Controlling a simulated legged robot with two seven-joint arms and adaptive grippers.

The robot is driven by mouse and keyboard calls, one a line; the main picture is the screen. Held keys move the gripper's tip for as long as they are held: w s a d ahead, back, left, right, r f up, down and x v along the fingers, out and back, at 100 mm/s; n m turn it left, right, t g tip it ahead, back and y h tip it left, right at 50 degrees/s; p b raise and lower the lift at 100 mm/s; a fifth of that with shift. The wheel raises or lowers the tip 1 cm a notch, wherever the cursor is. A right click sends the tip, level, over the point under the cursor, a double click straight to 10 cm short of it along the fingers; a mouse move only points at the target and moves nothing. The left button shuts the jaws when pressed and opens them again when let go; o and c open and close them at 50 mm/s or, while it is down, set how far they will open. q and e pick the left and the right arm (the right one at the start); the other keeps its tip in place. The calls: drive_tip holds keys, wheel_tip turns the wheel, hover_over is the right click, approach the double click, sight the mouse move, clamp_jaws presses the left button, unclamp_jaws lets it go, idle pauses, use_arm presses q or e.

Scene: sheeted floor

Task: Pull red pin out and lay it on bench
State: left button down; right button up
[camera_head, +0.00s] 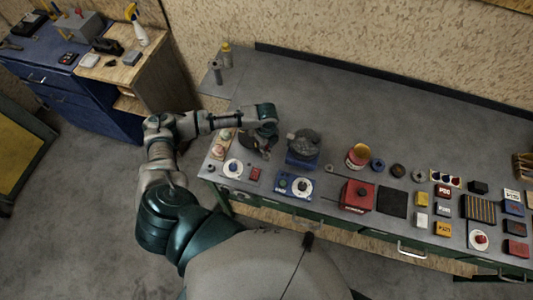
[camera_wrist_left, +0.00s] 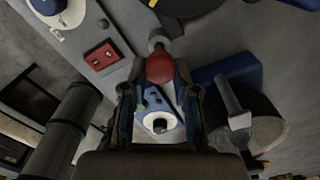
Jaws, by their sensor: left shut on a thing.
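The red pin's round red head (camera_wrist_left: 160,68) shows in the left wrist view between the two fingertips of my left gripper (camera_wrist_left: 158,80), which is shut on it. A grey round piece (camera_wrist_left: 158,42) shows just past the red head; I cannot tell whether the pin sits in it. In the head view my left gripper (camera_head: 263,148) is over the left part of the grey bench (camera_head: 310,95), and the pin cannot be made out there. My right gripper is not in view.
A blue-based machine (camera_head: 303,150) stands close right of my left gripper. A blue dial box (camera_head: 296,186), a white dial (camera_head: 233,168) and a red box (camera_head: 357,195) lie nearer the front edge. The back of the bench is largely clear.

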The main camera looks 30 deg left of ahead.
sight(267, 146)
use_arm(q)
drive_tip(key=shift+a+r+p, duration=0.15)
drive_tip(key=shift+r+p, duration=0.55)
drive_tip(key=shift+r, duration=0.45)
drive_tip(key=shift+d+r, duration=0.25)
drive_tip(key=shift+r, duration=0.6)
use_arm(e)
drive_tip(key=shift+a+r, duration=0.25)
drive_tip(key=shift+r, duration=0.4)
use_arm(q)
drive_tip(key=shift+a, duration=0.2)
drive_tip(key=shift+d, duration=0.1)
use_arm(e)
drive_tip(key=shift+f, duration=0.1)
